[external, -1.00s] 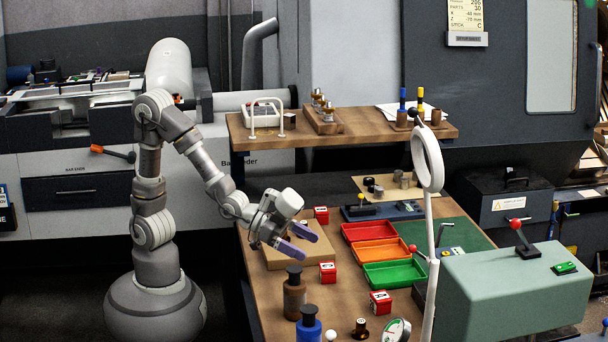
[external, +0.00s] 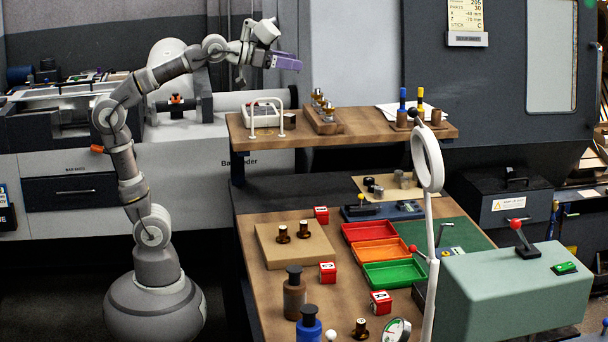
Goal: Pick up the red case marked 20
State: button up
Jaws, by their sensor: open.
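Three small red cases with white marked faces stand on the wooden bench: one at the back (external: 321,214), one right of the tan board (external: 327,272), and one nearer the front (external: 381,303). Their numbers are too small to read, so I cannot tell which is marked 20. My gripper (external: 288,62) is open, with purple fingers. It is high above the raised shelf, pointing right, well above and apart from all the red cases. I see nothing between its fingers.
The tan board (external: 290,258) carries two dark knobs. Red, orange and green trays (external: 395,273) lie right of the cases. A magnifier lamp (external: 430,200) rises at the right. Dark-capped bottles (external: 294,300) stand in front. The wooden shelf (external: 370,131) overhangs the bench's back.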

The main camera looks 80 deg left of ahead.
jog(key=w+d+f+m+g+h+p, duration=0.2)
jog(key=w+d+f+m+g+p, duration=0.45)
jog(key=w+d+f+m, duration=0.9)
jog(key=m+g+y+p, duration=0.2)
jog(key=m+g+p, duration=0.35)
jog(key=m, duration=1.35)
send_near(380, 296)
notch_tip(380, 296, down, 3)
jog(key=t+p, duration=0.1)
jog(key=p, duration=0.1)
jog(key=b+x, duration=0.3)
jog(key=x, duration=0.4)
jog(key=shift+w+f, duration=0.1)
jog(key=shift+w, duration=0.05)
jog(key=shift+w+f, duration=0.2)
jog(key=shift+f, duration=0.1)
